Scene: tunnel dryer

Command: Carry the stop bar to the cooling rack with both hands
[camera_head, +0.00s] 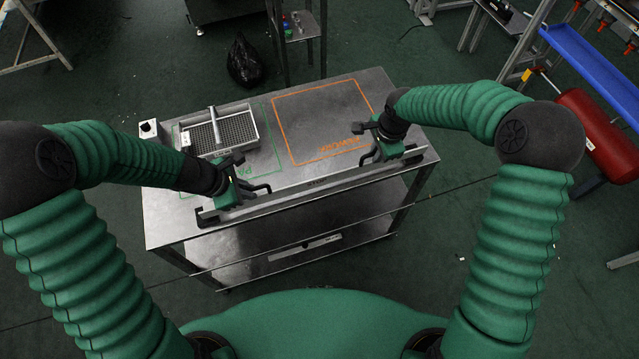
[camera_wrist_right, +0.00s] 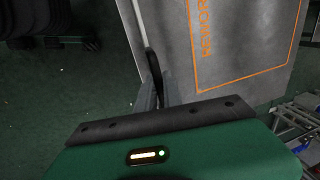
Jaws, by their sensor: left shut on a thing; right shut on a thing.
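The stop bar (camera_head: 318,182) is a long grey metal bar lying lengthwise along the near side of the steel table, its right end further back. My left gripper (camera_head: 250,190) is shut on it near its left end. My right gripper (camera_head: 402,153) is shut on it near its right end. In the right wrist view the bar (camera_wrist_right: 139,22) runs up from between the fingers of my right gripper (camera_wrist_right: 157,92), with a dark curved part at the grip. I cannot tell whether the bar touches the tabletop. I cannot make out which thing is the cooling rack.
The steel table (camera_head: 165,222) has a lower shelf, an orange-outlined area (camera_head: 322,112) and a mesh tray (camera_head: 258,137) in a green-outlined area. A black bag (camera_head: 244,62) lies behind. A red cylinder (camera_head: 597,135) and blue shelf (camera_head: 600,65) stand at right.

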